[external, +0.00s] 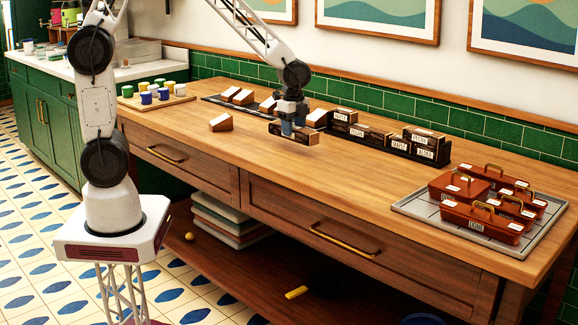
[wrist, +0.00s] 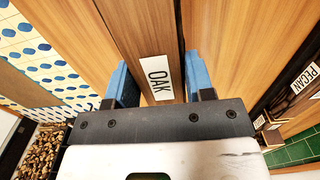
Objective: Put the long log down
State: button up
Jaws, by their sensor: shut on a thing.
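The long log (wrist: 142,35) is a brown wooden block with a white OAK label, seen between the blue fingers in the wrist view. My gripper (wrist: 162,88) is shut on it. In the external view my gripper (external: 295,127) is over the middle of the wooden table, with the log (external: 306,138) low in its fingers. The fingers and wrist partly hide the log there. I cannot tell whether its underside touches the table.
A dark rack (external: 428,154) of labelled blocks stands along the back, right of my gripper. A loose block (external: 221,122) lies to the left. A grey tray (external: 409,206) with red lidded boxes is at right. The front middle of the tabletop is clear.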

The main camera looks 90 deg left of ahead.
aim_at(303, 149)
jog(key=shift+w+a, duration=0.2)
jog(key=shift+w, duration=0.4)
jog(key=shift+w+a, duration=0.15)
jog(key=shift+w, duration=0.45)
jog(key=shift+w+a+f, duration=0.1)
jog(key=shift+w, duration=0.25)
jog(key=shift+f, duration=1.75)
jog(key=shift+f, duration=0.15)
jog(key=o, duration=1)
jog(key=shift+o, duration=0.2)
notch_tip(303, 149, up, 12)
